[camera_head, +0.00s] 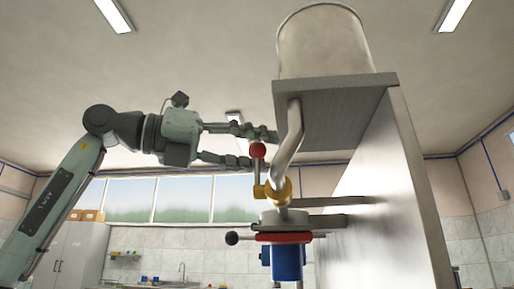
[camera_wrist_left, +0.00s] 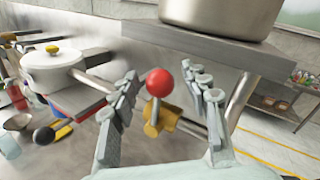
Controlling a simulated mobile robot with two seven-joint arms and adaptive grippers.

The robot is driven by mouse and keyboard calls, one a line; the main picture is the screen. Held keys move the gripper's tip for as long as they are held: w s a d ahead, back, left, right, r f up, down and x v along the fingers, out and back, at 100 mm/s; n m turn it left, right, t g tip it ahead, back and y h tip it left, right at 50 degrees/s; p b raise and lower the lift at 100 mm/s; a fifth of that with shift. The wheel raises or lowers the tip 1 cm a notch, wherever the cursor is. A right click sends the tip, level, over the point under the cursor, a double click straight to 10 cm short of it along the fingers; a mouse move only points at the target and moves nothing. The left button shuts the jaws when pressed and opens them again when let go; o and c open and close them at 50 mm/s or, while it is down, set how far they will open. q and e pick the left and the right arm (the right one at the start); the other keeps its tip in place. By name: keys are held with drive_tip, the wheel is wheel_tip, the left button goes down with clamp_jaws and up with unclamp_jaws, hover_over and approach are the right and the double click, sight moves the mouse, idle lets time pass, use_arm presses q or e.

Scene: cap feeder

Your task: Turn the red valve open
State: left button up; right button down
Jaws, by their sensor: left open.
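The valve has a red ball knob (camera_head: 257,150) on a short stem above a brass body (camera_head: 279,191), set on a slanted metal pipe (camera_head: 290,138) below the drum. My left gripper (camera_head: 262,148) is open, its fingers reaching from the left at the height of the red knob. In the left wrist view the red knob (camera_wrist_left: 160,82) stands between the two spread fingers, with space on both sides. The brass body (camera_wrist_left: 161,119) shows below it. I cannot tell whether the fingers touch the knob in the head view. My right gripper is out of view.
A metal drum (camera_head: 322,42) sits on a steel shelf (camera_head: 340,113) just above the gripper. A steel panel (camera_head: 385,190) stands to the right. The left side is open.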

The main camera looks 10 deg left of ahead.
use_arm(q)
drive_tip(key=shift+w+d, duration=0.1)
drive_tip(key=shift+d, duration=0.05)
drive_tip(key=shift+c, duration=0.5)
clamp_jaws()
